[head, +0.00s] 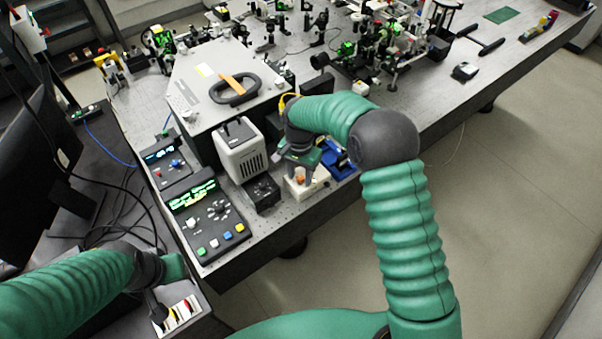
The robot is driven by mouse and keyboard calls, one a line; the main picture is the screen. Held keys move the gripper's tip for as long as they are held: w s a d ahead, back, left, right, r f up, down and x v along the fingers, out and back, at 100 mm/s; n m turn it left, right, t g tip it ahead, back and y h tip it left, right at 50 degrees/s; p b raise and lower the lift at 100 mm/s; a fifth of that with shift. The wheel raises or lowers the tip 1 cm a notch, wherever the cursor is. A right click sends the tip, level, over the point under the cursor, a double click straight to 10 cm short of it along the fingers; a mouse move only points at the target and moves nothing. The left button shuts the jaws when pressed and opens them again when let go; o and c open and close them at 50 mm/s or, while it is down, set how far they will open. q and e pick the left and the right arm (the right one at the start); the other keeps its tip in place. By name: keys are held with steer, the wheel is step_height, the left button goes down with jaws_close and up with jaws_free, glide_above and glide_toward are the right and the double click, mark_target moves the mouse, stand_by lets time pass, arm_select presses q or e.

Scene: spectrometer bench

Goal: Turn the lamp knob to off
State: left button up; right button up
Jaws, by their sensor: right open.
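A white vented box (240,150), which looks like the lamp housing, stands near the bench's front edge. A small black box (262,192) sits in front of it. I cannot make out for sure which part is the lamp knob. My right gripper (297,168) points down just right of the vented box, over a small white block with an orange top (303,184). It is open; whether it touches the block is unclear. My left gripper (170,285) is low at the left, by a tray of coloured items (185,312); its fingers are largely hidden.
Two control boxes stand left of the lamp housing, one with a blue display (166,158) and one with a green display and keys (208,212). A large grey instrument (205,95) stands behind. A blue holder (338,160) is right of the gripper. Floor right of the bench is clear.

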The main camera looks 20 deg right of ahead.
steer(key=shift+w+a, duration=0.1)
steer(key=shift+a, duration=0.25)
steer(key=c, duration=0.4)
steer(key=shift+d, duration=0.1)
steer(key=shift+c, duration=1.4)
steer(key=shift+d+r, duration=0.1)
steer(key=shift+d, duration=0.15)
jaws_close()
steer(key=shift+d, duration=0.35)
steer(key=shift+a, duration=0.3)
steer(key=shift+d+r+n, duration=0.1)
steer(key=shift+d+n, duration=0.1)
steer(key=shift+n, duration=0.6)
steer(key=n+p, duration=0.1)
steer(key=n, duration=0.2)
steer(key=shift+w+a, duration=0.1)
arm_select(q)
steer(key=shift+p+v, duration=0.55)
steer(key=shift+v, duration=0.5)
arm_select(e)
steer(key=shift+n, duration=2.7)
arm_select(q)
steer(key=shift+w, duration=0.15)
